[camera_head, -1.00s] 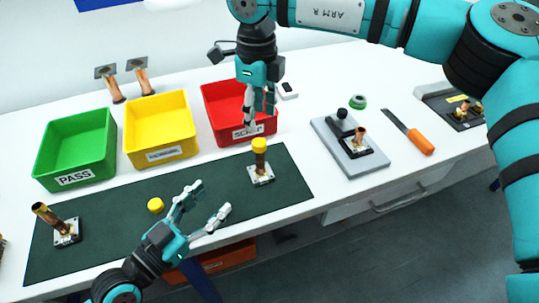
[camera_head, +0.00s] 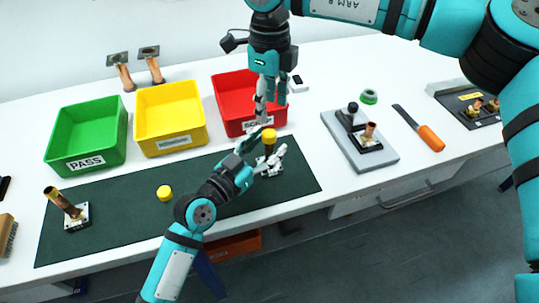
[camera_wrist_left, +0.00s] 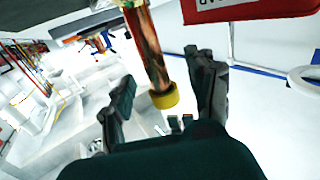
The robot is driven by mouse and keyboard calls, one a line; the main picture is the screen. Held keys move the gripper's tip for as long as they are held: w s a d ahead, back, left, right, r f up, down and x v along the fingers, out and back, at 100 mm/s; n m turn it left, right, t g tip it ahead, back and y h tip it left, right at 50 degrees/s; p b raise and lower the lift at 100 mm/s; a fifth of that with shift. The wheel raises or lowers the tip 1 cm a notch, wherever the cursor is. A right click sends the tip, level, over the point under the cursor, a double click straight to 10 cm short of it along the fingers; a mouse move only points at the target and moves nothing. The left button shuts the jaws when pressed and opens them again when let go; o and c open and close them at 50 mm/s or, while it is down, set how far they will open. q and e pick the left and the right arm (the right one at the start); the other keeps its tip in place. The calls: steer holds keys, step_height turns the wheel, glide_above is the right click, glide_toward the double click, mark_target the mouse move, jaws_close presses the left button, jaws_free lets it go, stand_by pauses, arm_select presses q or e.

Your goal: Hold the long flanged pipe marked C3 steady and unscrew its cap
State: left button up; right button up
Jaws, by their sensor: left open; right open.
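A copper pipe with a yellow cap (camera_head: 269,136) stands upright on a flanged base at the right end of the dark green mat (camera_head: 120,215). No C3 mark is readable. My left gripper (camera_head: 266,152) is open, its fingers around the pipe below the cap, partly hiding it. In the left wrist view, the copper pipe (camera_wrist_left: 148,45) and its yellow cap (camera_wrist_left: 164,98) lie between the two spread fingers; contact cannot be told. My right gripper (camera_head: 269,110) is open and points down just above the cap.
Another flanged pipe (camera_head: 64,204) and a loose yellow cap (camera_head: 165,193) are on the mat. Green (camera_head: 120,140), yellow (camera_head: 203,110) and red (camera_head: 218,102) bins stand behind. A grey fixture (camera_head: 375,161) and an orange-handled tool (camera_head: 431,138) lie to the right.

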arm_select(q)
steer(key=shift+w+d, duration=0.4)
steer(key=shift+w, duration=0.1)
jaws_close()
stand_by(0.5)
